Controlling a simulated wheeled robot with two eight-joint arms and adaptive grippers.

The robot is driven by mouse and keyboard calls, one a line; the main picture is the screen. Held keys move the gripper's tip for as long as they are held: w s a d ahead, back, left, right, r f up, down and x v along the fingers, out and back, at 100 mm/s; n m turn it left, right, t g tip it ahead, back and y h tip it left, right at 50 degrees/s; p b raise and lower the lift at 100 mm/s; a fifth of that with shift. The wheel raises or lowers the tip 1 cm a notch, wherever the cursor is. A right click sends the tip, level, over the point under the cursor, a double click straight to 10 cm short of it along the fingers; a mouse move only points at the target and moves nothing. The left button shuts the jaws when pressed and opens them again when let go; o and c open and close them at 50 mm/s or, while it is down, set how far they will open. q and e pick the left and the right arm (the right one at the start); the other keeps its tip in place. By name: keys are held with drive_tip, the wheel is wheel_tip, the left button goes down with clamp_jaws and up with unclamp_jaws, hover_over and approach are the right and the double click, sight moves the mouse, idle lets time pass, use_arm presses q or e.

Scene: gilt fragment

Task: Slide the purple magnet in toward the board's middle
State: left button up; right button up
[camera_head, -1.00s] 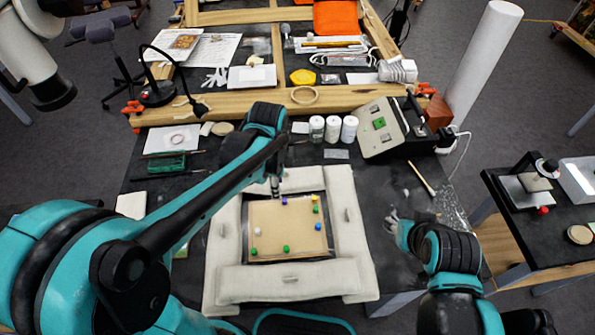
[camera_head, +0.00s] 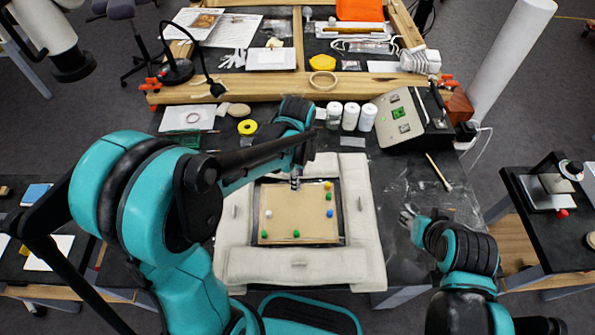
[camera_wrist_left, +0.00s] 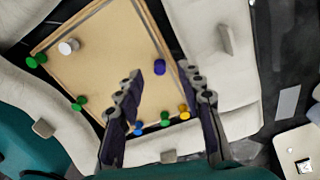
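The purple magnet (camera_wrist_left: 160,67) sits on the tan board (camera_wrist_left: 105,45) near one edge, upright in the left wrist view. In the head view my left gripper hides it at the board's far edge. My left gripper (camera_wrist_left: 168,88) is open, with its two dark fingers apart and the magnet ahead of the gap between them. In the head view this gripper (camera_head: 295,184) points down over the board's far edge. My right gripper (camera_head: 408,216) hangs right of the board, over the dark table; its fingers are too small to judge.
Padded cream bolsters (camera_head: 365,225) frame the board. Other magnets on it are white (camera_head: 268,214), blue (camera_head: 330,214), yellow (camera_head: 327,185) and several green (camera_head: 294,233). The board's middle is clear. White jars (camera_head: 350,116) and a grey device (camera_head: 410,120) stand behind.

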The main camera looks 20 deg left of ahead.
use_arm(q)
drive_tip(key=shift+f+b, duration=0.35)
drive_tip(key=shift+f, duration=1)
clamp_jaws()
drive_tip(key=shift+s, duration=0.1)
